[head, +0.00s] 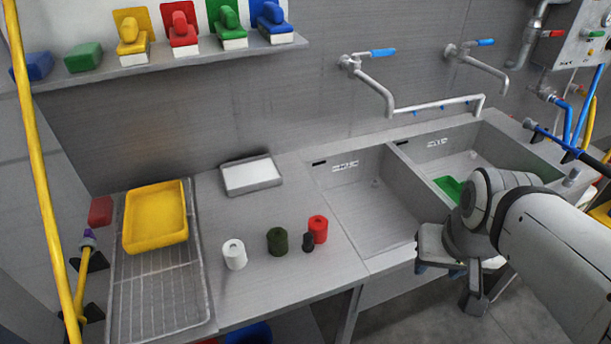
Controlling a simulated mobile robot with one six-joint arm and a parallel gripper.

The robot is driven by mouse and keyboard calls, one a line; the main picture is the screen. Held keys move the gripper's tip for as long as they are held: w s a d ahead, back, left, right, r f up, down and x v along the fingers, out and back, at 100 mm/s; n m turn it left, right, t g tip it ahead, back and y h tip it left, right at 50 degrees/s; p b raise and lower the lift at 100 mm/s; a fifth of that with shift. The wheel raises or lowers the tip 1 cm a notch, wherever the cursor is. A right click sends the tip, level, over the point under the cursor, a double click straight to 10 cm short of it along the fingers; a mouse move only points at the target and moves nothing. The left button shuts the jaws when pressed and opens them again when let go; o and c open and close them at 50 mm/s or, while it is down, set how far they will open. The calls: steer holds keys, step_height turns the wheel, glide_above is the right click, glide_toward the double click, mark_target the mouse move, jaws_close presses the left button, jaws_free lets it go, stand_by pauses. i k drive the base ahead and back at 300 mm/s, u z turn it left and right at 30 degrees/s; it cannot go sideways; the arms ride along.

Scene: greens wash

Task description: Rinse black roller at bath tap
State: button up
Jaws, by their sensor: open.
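The black roller (308,242) is a small dark upright cylinder on the steel counter. It stands close beside the red roller (318,228), right of the dark green roller (277,241). Two wall taps with blue levers, a left tap (375,88) and a right tap (480,66), reach over the twin sinks; I cannot tell which is the bath tap. My gripper (450,276) is open at the front edge of the sinks, well right of the black roller. My arm hides part of the right basin.
A white roller (234,254) stands left of the others. A yellow tray (184,232) lies on the wire rack (150,295), and a white-topped tray (251,187) lies behind. The left basin (345,205) looks empty; a green item (449,188) lies in the right one. Coloured brushes line the shelf (190,57).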

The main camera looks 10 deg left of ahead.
mark_target(383, 52)
steer(key=u, duration=1)
steer(key=k, duration=1.3)
steer(key=z, duration=0.25)
steer(key=i, duration=1)
steer(key=z, duration=0.05)
